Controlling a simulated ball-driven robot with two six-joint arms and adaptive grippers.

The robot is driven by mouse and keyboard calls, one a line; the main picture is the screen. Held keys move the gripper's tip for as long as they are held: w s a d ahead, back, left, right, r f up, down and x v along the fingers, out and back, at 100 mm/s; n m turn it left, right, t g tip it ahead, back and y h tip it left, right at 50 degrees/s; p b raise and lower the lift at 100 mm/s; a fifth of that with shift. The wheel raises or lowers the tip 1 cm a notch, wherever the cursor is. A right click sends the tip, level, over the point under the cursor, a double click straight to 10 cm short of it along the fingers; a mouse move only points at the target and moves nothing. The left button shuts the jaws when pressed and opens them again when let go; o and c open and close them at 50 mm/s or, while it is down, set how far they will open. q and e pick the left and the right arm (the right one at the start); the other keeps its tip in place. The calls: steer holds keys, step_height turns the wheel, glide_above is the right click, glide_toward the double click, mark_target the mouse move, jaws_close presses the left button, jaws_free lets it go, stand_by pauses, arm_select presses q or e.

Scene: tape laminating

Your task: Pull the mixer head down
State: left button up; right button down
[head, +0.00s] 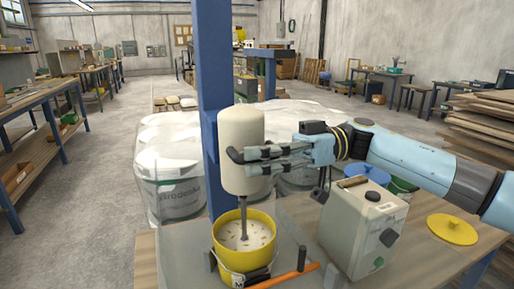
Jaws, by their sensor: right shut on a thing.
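The mixer head (241,136) is a cream cylinder in front of a blue column (211,95). A grey shaft (243,215) runs down from it into a yellow bucket (229,260) of pale mix with small flecks. My right gripper (238,158) comes in from the right and is shut on the mixer head, its dark fingertips against the cylinder's side. The far side of the grip is hidden behind the cylinder. My left gripper is not in view.
An orange-handled tool (283,276) lies in front. A yellow lid (452,229) lies at the right.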

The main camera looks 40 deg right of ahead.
steer(key=shift+s+f, duration=0.15)
steer(key=shift+f, duration=0.25)
steer(key=c, duration=1.3)
jaws_free()
steer(key=shift+r, duration=0.1)
steer(key=shift+r, duration=0.2)
step_height(320, 180, up, 10)
steer(key=shift+f, duration=0.2)
